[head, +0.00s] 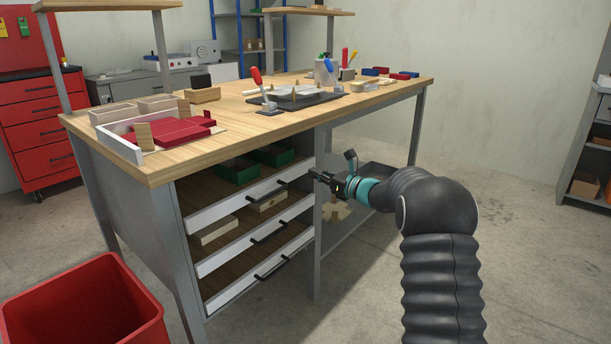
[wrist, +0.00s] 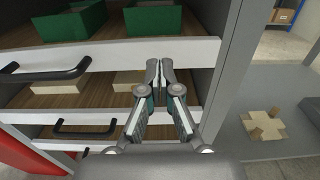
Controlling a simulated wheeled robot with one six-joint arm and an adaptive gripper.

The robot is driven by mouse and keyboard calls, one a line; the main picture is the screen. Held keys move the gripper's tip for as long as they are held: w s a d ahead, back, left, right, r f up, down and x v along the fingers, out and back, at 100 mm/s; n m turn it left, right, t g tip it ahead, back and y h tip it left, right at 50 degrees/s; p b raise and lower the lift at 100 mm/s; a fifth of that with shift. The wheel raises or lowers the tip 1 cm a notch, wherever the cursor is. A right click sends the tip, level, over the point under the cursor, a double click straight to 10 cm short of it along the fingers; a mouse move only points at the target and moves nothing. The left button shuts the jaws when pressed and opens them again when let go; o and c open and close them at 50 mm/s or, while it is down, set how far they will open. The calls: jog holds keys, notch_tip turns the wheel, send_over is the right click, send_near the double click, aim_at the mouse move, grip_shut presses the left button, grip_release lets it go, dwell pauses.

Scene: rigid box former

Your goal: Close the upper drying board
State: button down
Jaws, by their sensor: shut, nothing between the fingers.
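The upper drying board has a white front (head: 235,206) with a black bar handle and carries green boxes (head: 238,170). Its front also crosses the wrist view (wrist: 150,51), with the handle (wrist: 45,71) at left. How far the board stands out is hard to judge. My gripper (head: 314,174) is shut and empty at the right end of this front. In the wrist view its fingertips (wrist: 158,66) overlap the front's lower edge, right of the handle. I cannot tell whether they touch it.
Middle (head: 228,256) and lower (head: 230,289) white-fronted boards with black handles lie below. A grey table leg (head: 318,240) stands close beside my gripper. A red bin (head: 85,310) is at front left. The floor in front is clear.

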jog(key=v, duration=1)
jog(key=s+a+f+n+g+h, duration=0.1)
jog(key=s+f+n+g, duration=0.4)
jog(key=f, duration=0.4)
jog(key=s+a+f+n+g+h, duration=0.25)
jog(key=s+n, duration=0.45)
jog(key=s, duration=0.4)
jog(key=s+d+r+n+h, duration=0.1)
jog(key=s+r+n+h, duration=0.2)
jog(key=s, duration=0.7)
jog(key=s+d+r+n+h, duration=0.1)
jog(key=s+r+n+h, duration=0.2)
jog(key=s+n, duration=0.3)
jog(key=s+d+r+n+h, duration=0.1)
jog(key=s+r+n+h, duration=0.2)
jog(key=s, duration=1.3)
jog(key=shift+d+r+n+t+h+b, duration=0.25)
jog(key=shift+n+t+h+b, duration=0.15)
jog(key=shift+n, duration=0.8)
jog(key=shift+s, duration=0.1)
